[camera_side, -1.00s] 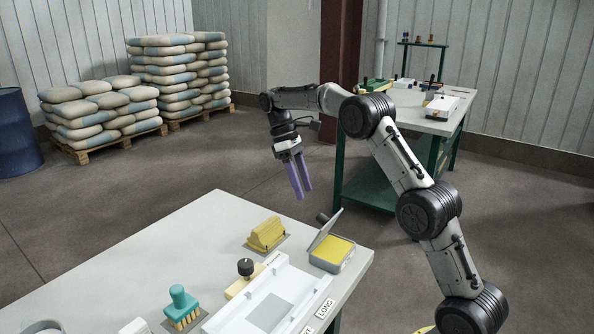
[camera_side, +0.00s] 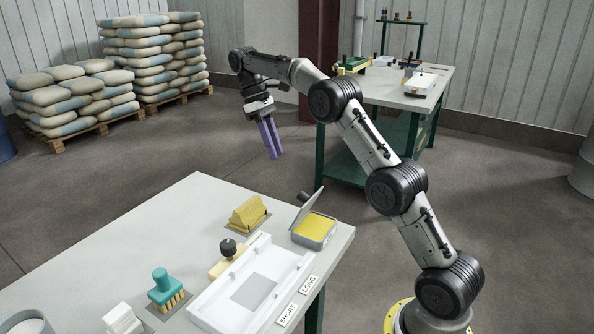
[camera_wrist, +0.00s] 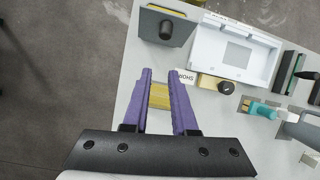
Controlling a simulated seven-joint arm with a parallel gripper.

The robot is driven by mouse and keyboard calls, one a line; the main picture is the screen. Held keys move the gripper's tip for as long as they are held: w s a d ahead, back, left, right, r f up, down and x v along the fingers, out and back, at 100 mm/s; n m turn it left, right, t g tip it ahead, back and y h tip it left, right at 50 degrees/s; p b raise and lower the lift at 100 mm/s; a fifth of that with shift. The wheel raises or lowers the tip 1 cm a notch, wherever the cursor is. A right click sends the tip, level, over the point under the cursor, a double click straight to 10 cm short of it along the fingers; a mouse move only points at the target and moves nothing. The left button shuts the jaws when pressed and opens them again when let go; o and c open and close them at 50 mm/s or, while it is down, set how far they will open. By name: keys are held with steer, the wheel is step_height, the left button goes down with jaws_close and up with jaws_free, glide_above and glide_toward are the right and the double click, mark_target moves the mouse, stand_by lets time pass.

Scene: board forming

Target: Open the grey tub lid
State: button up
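The grey tub (camera_side: 314,231) sits at the table's far right corner with yellow stuff inside. Its lid (camera_side: 307,207) stands raised and tilted at the tub's left edge, with a dark knob on its outer face. In the wrist view the lid (camera_wrist: 150,31) is a dark grey panel at the top, with a sliver of yellow behind it. My gripper (camera_side: 275,157) hangs in the air well above the table, behind the tub and apart from it. In the wrist view its purple fingers (camera_wrist: 161,74) are parted and hold nothing; a yellow block shows below between them.
The yellow block (camera_side: 249,212) lies on a dark mat left of the tub. A white tray (camera_side: 218,306), a black-knobbed tool (camera_side: 228,248) and a teal brush (camera_side: 162,280) lie nearer. Small labels mark the tray's right side. Free air surrounds my gripper.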

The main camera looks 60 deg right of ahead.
steer(key=f+m, duration=0.1)
steer(key=w+a+f+m, duration=0.1)
steer(key=w+f+m+t+y, duration=0.1)
steer(key=shift+a+f+m, duration=0.35)
steer(key=shift+a+m, duration=0.05)
jaws_close()
steer(key=m+t+y, duration=0.3)
steer(key=m+t, duration=0.5)
steer(key=m, duration=1.6)
glide_above(306, 201)
steer(key=shift+f, duration=0.85)
steer(key=s+d+m+t+h, duration=0.1)
steer(key=s+m+t+h, duration=0.25)
steer(key=s+m, duration=0.85)
steer(key=w+f+n, duration=0.1)
steer(key=w+f, duration=0.2)
steer(key=w+f+n+h, duration=0.1)
steer(key=w+f, duration=0.2)
steer(key=shift+w+f+g, duration=0.25)
steer(key=shift+w, duration=0.15)
steer(key=shift+w+r, duration=0.4)
steer(key=shift+w, duration=0.3)
